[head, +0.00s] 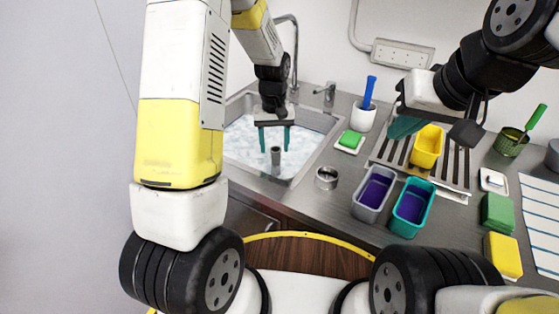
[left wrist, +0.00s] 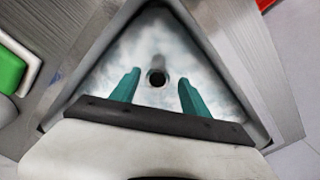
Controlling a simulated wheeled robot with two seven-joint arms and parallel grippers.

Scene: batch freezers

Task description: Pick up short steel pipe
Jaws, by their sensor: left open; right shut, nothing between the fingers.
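The short steel pipe (head: 275,157) stands upright in the foamy sink (head: 296,178), a small grey tube with a dark open top. In the left wrist view the pipe (left wrist: 157,77) shows from above, its round opening between and beyond the fingertips. My left gripper (head: 274,140) is open above the sink, its teal fingers pointing down on either side of the pipe's top in the head view. The left wrist view shows these fingers (left wrist: 158,82) apart with nothing held. My right gripper (head: 432,128) is at the right, over the drying rack, partly hidden by its own wrist.
A short metal ring (head: 327,178) stands on the counter by the sink's right rim. A grey tub (head: 374,193), a teal tub (head: 412,207) and a yellow tub (head: 427,147) are further right. A faucet (head: 294,52) rises behind the sink.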

